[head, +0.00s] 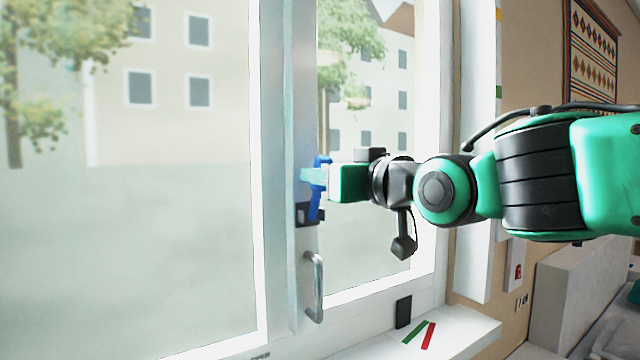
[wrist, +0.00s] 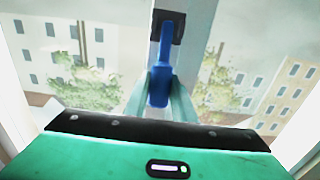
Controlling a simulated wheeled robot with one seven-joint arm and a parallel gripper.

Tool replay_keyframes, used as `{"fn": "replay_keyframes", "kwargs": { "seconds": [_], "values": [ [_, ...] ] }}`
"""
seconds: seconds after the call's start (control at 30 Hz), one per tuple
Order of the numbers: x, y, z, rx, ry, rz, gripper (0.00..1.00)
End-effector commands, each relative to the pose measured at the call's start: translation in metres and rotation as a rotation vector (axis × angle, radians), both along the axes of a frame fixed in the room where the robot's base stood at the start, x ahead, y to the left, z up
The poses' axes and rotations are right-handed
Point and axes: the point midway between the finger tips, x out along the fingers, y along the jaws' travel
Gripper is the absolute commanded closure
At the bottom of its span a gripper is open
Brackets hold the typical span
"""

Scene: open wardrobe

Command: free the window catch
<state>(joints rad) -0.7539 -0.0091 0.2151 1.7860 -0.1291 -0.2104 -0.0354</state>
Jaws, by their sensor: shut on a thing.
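The window catch is a blue lever (head: 317,200) on a dark base (head: 305,214), fixed to the white window frame. In the head view the lever stands almost upright, slightly tilted, with its upper end above the base. My gripper (head: 313,175) reaches in from the right and is shut on the upper part of the blue lever. In the wrist view the lever (wrist: 166,50) runs from its dark base (wrist: 168,25) down between my two pale fingers (wrist: 160,95). The fingers hide part of the lever.
A metal pull handle (head: 315,287) is on the frame just below the catch. A patterned hanging (head: 592,50) is on the right wall.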

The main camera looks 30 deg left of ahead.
Motion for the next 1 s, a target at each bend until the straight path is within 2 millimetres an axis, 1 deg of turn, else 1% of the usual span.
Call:
{"fn": "replay_keyframes", "kwargs": {
  "seconds": [0.03, 0.33, 0.7, 1.0],
  "values": [
    [0.004, -0.004, -0.001, -0.001, 0.0, -0.01, 0.83],
    [0.005, -0.005, -0.001, 0.0, -0.001, -0.012, 0.83],
    [-0.001, -0.017, -0.01, -0.002, 0.0, -0.013, 0.82],
    [-0.001, -0.017, -0.012, -0.005, 0.001, -0.013, 0.83]
  ]
}}
